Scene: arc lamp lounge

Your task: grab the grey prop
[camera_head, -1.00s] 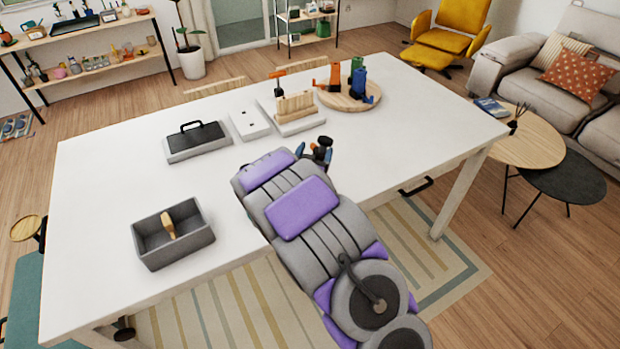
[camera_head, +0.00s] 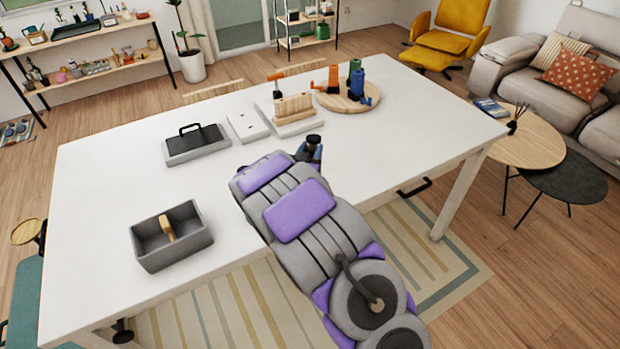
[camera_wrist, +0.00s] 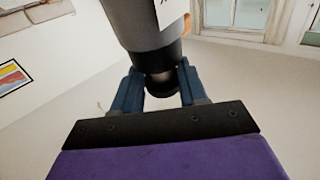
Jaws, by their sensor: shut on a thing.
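The grey prop (camera_wrist: 150,32) fills the upper middle of the wrist view. It is a grey cylinder with a pale label and a black end. My gripper (camera_wrist: 158,84) has its blue fingers shut on the black end. In the head view my gripper (camera_head: 311,154) is over the middle of the white table, at the far end of my arm. A black knob-like part of the prop (camera_head: 314,139) shows at the fingers there. My arm hides the rest, and I cannot tell whether the prop touches the table.
The white table (camera_head: 110,180) holds a grey caddy (camera_head: 190,246) at the front left and a black-topped grey case (camera_head: 196,146) behind. A white box (camera_head: 247,125), a wooden block rack (camera_head: 292,107) and a round board with coloured cranked items (camera_head: 345,103) stand farther back. The table's right side is clear.

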